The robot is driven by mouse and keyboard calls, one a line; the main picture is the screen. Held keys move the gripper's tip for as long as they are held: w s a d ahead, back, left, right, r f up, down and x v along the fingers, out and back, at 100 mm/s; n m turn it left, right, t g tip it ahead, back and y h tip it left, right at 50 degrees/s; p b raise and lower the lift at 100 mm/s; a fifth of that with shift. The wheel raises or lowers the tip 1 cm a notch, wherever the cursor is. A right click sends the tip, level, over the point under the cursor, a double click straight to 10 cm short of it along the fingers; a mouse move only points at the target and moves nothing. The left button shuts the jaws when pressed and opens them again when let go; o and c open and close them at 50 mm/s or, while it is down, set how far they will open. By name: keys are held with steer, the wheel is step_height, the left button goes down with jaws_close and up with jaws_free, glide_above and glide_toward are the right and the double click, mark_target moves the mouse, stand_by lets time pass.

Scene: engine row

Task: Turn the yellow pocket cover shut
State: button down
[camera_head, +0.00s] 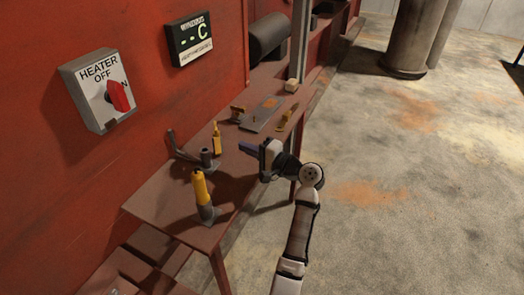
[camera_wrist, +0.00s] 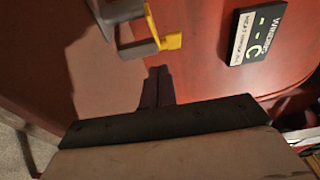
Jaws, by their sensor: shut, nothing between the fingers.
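The yellow pocket cover (camera_head: 216,138) stands upright beside a dark grey pocket fitting (camera_head: 206,158) on the brown bench. In the wrist view the yellow cover (camera_wrist: 171,42) shows as a bent yellow piece next to the grey fitting (camera_wrist: 138,47), near the top. The top of the fitting is cut off there. My gripper (camera_head: 243,147) is to the right of the cover in the head view, with its fingers pointing left toward it. In the wrist view the dark fingers (camera_wrist: 158,72) are together and empty, with a gap between them and the cover.
A yellow-handled tool (camera_head: 201,187) stands at the near end of the bench (camera_head: 160,195). A grey plate with an orange patch (camera_head: 262,113) and a small yellow piece (camera_head: 286,119) lie farther along. The heater switch box (camera_head: 98,90) and display (camera_head: 190,38) hang on the red wall.

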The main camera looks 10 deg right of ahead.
mark_target(216, 137)
steer(key=shift+a+p, duration=0.75)
steer(key=shift+a, duration=1.5)
steer(key=shift+s+a+m+t+h+p, duration=0.3)
steer(key=shift+a+m+t+h+p, duration=0.25)
steer(key=shift+m+t+h+p, duration=0.2)
steer(key=shift+s+a, duration=0.3)
steer(key=shift+a, duration=0.65)
